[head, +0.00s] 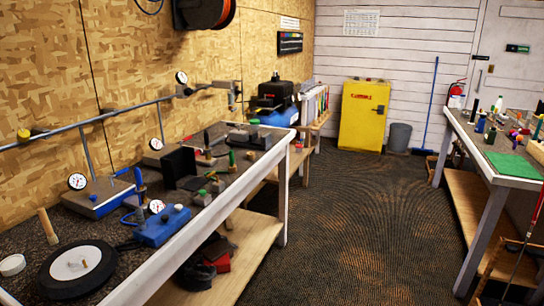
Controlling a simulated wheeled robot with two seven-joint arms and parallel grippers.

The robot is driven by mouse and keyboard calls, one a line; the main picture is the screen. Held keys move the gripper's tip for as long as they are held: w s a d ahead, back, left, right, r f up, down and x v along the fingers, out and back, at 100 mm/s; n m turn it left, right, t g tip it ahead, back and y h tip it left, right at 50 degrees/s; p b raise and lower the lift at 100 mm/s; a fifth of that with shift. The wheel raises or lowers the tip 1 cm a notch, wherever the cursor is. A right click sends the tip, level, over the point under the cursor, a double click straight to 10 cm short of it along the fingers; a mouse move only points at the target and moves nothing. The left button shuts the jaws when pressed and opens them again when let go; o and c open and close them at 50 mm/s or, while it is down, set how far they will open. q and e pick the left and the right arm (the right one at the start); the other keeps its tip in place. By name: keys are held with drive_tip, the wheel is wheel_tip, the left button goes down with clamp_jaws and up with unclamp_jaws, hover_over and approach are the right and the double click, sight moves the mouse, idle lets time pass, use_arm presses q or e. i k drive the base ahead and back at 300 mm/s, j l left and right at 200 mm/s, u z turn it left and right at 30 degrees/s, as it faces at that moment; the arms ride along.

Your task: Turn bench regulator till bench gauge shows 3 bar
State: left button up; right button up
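Several round white dial gauges show at the long left workbench (205,208), and I cannot tell which is the bench gauge. One gauge (77,181) stands by a flat blue unit (100,198). Another gauge (157,206) stands behind a blue box (162,227) with small knobs on top. A third gauge (156,144) stands farther back, and a wall gauge (181,77) sits above the pipe fitting. The needles are too small to read. I cannot clearly pick out the bench regulator. Neither of my grippers is in view.
A second bench (492,150) stands at the right. A yellow cabinet (362,115) and grey bin (399,137) stand at the back. The floor (345,220) between is clear.

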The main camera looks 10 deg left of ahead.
sight(188, 91)
drive_tip(key=i+l+u, duration=0.25)
drive_tip(key=i+u, duration=0.2)
drive_tip(key=i, duration=0.15)
drive_tip(key=i+l+u, duration=0.5)
drive_tip(key=i+l+z, duration=0.2)
drive_tip(key=l, duration=0.1)
